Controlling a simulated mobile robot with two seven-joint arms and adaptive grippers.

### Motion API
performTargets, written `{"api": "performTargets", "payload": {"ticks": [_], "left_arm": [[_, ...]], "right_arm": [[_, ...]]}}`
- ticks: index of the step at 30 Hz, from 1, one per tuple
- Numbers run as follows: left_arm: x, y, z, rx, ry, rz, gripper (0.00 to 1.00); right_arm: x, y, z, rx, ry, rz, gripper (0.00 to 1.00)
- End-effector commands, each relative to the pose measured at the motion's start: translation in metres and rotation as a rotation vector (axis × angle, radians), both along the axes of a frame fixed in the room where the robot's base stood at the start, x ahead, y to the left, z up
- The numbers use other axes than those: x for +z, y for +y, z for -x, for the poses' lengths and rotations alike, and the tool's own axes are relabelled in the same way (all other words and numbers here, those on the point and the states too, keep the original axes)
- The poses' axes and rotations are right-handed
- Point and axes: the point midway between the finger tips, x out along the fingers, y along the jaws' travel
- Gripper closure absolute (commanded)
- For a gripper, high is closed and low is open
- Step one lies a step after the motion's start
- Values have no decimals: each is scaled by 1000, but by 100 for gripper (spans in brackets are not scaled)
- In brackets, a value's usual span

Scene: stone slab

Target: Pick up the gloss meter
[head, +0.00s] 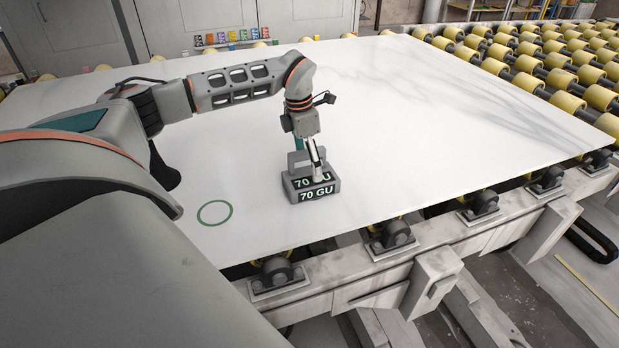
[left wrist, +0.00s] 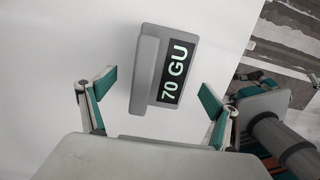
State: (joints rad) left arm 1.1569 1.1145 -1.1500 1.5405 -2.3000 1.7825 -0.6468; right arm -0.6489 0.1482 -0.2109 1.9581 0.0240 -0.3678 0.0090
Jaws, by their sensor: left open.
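The gloss meter (head: 310,190) is a grey block with a raised handle and dark labels reading "70 GU". It sits on the white stone slab (head: 420,120), near the slab's front edge. In the left wrist view the gloss meter (left wrist: 150,75) lies just ahead of the fingers and between their lines. My left gripper (head: 313,160) points down right at the meter in the head view. Its teal-padded fingers (left wrist: 158,97) are spread apart with nothing held between them. Whether a finger touches the meter cannot be told. My right gripper is not in view.
A green ring (head: 215,222) is marked on the slab left of the meter. Yellow rollers (head: 560,75) line the far right side, and a metal conveyor frame (head: 430,240) runs along the front edge. Small coloured blocks (head: 232,37) stand at the back. The slab's right half is clear.

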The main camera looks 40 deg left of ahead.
Motion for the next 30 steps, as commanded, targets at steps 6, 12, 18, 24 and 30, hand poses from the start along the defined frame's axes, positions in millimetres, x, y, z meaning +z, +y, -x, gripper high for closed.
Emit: {"api": "performTargets", "payload": {"ticks": [6,12,18,24,30], "left_arm": [[-25,-4,1,-1,3,2,11],[-52,-7,-1,-1,2,2,11],[-59,-7,-3,-2,-1,2,11],[-58,-7,-2,-2,-1,1,27],[-57,-7,-3,-2,-2,2,66]], "right_arm": [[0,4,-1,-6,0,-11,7],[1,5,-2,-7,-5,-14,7],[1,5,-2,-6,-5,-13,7],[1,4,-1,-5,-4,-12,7],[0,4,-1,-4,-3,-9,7]]}}
